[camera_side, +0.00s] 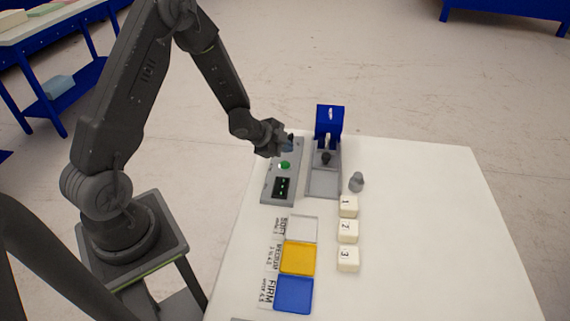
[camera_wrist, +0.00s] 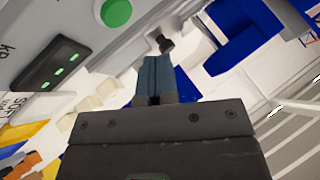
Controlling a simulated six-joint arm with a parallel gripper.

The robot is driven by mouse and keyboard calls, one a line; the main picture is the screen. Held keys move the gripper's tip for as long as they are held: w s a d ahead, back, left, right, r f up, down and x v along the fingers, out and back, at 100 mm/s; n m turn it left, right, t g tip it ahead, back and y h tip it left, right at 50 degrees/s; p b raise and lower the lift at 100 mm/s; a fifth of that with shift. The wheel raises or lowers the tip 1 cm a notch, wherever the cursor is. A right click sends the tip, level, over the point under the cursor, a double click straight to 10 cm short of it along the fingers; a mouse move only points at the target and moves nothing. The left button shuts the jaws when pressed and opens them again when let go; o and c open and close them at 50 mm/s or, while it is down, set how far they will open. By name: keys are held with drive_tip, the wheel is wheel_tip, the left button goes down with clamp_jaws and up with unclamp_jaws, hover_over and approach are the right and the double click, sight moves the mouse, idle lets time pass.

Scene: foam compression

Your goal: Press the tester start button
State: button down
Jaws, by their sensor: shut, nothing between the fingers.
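The green start button (camera_side: 285,165) sits on the grey control panel (camera_side: 270,195), above a dark display (camera_side: 281,187). In the wrist view the green button (camera_wrist: 116,12) is at the top edge, partly cut off. My gripper (camera_side: 287,147) is over the far end of the panel, just beyond the button in the side view. Its blue-grey fingers (camera_wrist: 154,62) are shut with nothing between them, and the button shows up and left of their tips. I see no contact with the button. The tester (camera_side: 329,122) has a blue housing and stands right of the panel.
Foam blocks 1 (camera_side: 348,206), 2 (camera_side: 347,231) and 3 (camera_side: 347,259) line up near a small grey piece (camera_side: 357,182). White (camera_side: 303,229), yellow (camera_side: 298,258) and blue (camera_side: 294,295) trays lie in front of the panel. The table's right side is clear.

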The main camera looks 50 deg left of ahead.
drive_tip(key=shift+r, duration=0.9)
